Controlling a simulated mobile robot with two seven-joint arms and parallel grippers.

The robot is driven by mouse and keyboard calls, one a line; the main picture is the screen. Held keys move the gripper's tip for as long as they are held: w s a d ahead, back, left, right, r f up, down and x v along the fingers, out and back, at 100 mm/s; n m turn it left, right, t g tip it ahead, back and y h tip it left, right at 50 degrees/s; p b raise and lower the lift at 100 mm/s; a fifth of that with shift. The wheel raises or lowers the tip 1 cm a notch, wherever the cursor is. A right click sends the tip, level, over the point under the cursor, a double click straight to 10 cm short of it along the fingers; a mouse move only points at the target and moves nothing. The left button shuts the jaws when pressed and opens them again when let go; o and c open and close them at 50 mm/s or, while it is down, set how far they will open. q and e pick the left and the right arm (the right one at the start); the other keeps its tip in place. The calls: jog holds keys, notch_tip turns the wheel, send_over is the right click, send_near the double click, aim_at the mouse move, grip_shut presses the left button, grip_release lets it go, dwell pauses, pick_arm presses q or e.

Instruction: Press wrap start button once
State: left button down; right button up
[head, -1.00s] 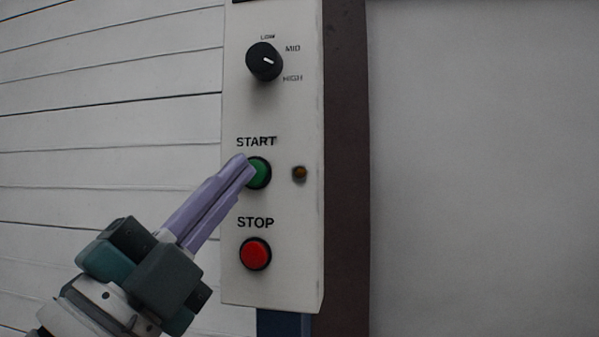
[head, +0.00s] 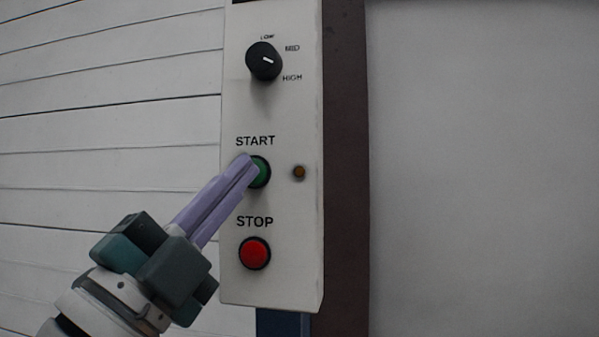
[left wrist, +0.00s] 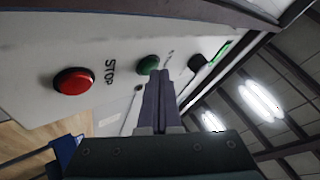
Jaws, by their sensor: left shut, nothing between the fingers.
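The green START button (head: 262,172) sits in a black ring on the white control panel (head: 285,120), below its START label. My left gripper (head: 248,163) is shut and empty, with its purple fingertips over the left part of the button. In the left wrist view the green button (left wrist: 149,64) shows just past the tips of the shut fingers (left wrist: 158,76). Whether the tips touch the button or sit just short of it, I cannot tell. The small amber lamp (head: 299,172) right of the button looks dim. My right gripper is not in view.
The red STOP button (head: 254,253) is close below START; it is also in the left wrist view (left wrist: 73,81). A black knob (head: 264,61) marked LOW, MID, HIGH is above. A dark post (head: 346,150) runs behind the panel's right edge.

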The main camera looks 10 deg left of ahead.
pick_arm(q)
jog(key=shift+w, duration=0.15)
dwell(0.5)
jog(key=shift+s+p, duration=0.4)
jog(key=shift+s, duration=0.4)
jog(key=s+p, duration=0.2)
jog(key=s, duration=0.3)
jog(key=shift+a, duration=0.1)
dwell(0.5)
